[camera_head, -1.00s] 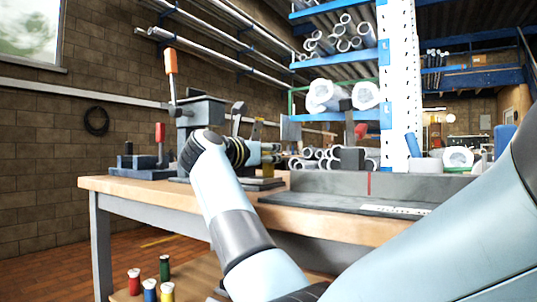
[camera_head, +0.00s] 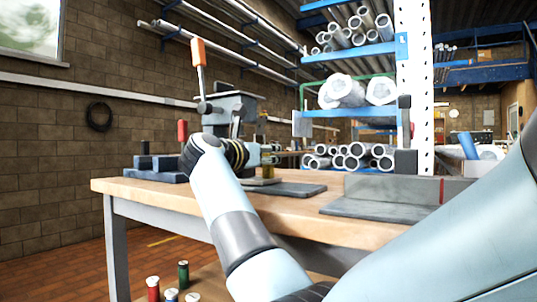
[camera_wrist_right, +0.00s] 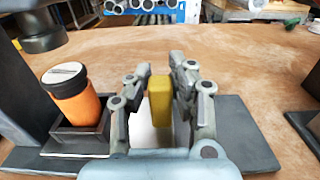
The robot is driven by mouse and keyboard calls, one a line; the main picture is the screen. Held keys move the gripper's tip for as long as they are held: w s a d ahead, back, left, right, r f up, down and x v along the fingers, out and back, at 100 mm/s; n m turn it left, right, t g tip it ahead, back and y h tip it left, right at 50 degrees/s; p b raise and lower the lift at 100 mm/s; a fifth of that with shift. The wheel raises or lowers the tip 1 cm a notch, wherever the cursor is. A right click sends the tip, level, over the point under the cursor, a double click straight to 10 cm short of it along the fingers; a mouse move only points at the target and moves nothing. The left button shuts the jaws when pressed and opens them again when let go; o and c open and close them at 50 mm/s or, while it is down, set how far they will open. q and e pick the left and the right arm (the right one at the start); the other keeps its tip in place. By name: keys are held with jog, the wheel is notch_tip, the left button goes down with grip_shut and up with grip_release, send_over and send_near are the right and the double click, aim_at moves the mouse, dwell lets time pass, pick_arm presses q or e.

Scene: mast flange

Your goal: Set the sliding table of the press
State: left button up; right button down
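The press (camera_head: 234,108) stands on the workbench in the head view, dark grey with an orange-handled lever (camera_head: 199,52). My right gripper (camera_head: 268,154) is in front of its right side, low over the bench. In the right wrist view the fingers (camera_wrist_right: 160,75) lie close along both sides of an upright yellow block (camera_wrist_right: 160,100) and appear shut on it. The yellow block also shows below the gripper in the head view (camera_head: 267,171). I cannot tell how it joins the sliding table. A dark plate (camera_wrist_right: 245,140) lies under the gripper. My left gripper is out of view.
An orange cylinder (camera_wrist_right: 78,100) with a grey cap stands in a dark holder (camera_wrist_right: 82,138) left of the fingers. A blue vise-like tool (camera_head: 160,168) stands on the bench's left. A grey angled rail (camera_head: 390,195) lies to the right.

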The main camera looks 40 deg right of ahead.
jog(key=c, duration=1.3)
grip_release()
jog(key=shift+w+a, duration=0.15)
jog(key=shift+w, duration=0.15)
jog(key=shift+o, duration=0.9)
jog(key=shift+s, duration=0.1)
jog(key=v, duration=0.7)
jog(key=shift+a, duration=0.25)
